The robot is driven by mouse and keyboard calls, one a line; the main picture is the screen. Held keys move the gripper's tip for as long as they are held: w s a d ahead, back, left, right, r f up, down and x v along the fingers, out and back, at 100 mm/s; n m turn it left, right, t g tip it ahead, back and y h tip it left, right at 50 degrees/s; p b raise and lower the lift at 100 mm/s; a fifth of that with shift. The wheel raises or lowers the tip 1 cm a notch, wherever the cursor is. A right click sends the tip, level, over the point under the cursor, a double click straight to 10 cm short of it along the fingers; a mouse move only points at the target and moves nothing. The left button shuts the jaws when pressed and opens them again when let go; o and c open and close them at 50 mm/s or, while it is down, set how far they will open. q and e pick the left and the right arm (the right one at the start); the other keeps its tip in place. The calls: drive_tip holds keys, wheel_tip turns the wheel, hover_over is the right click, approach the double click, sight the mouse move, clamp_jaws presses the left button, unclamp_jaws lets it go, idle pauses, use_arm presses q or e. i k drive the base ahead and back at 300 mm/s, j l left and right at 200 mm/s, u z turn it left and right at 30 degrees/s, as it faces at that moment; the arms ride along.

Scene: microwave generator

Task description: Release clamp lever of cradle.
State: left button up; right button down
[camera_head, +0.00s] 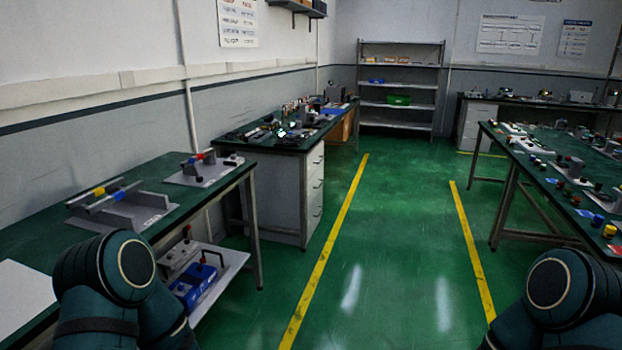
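A long grey cradle-like fixture (118,208) lies on a pale plate on the green-topped bench at the left. It has a yellow part (99,191) and a blue part (119,196) on its rails. A smaller grey fixture (203,171) with a red-tipped part (200,157) sits farther along the same bench. I cannot tell which of these is the clamp lever or whether it is closed. Neither of my grippers is in view; only links of my two arms show at the lower left and lower right.
The left bench (60,238) has a lower shelf (222,275) with a blue item (190,290). A cluttered bench (285,140) stands behind it. Another cluttered bench (530,165) is at the right. The green floor (385,250) between the yellow lines is clear.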

sight(192, 161)
drive_tip(key=i+l, duration=0.1)
drive_tip(key=i, duration=0.35)
drive_tip(key=i+l+u, duration=0.15)
drive_tip(key=i, duration=0.75)
drive_tip(key=i+l+u, duration=0.1)
drive_tip(key=i+u, duration=0.15)
drive_tip(key=u, duration=0.2)
drive_tip(key=i+l+u, duration=0.15)
drive_tip(key=u, duration=0.35)
drive_tip(key=i+l+u, duration=0.2)
drive_tip(key=u, duration=0.25)
drive_tip(key=i+l+u, duration=0.15)
drive_tip(key=l+u, duration=0.6)
drive_tip(key=u, duration=0.15)
drive_tip(key=l+u, duration=0.55)
drive_tip(key=l, duration=0.25)
drive_tip(key=i, duration=0.05)
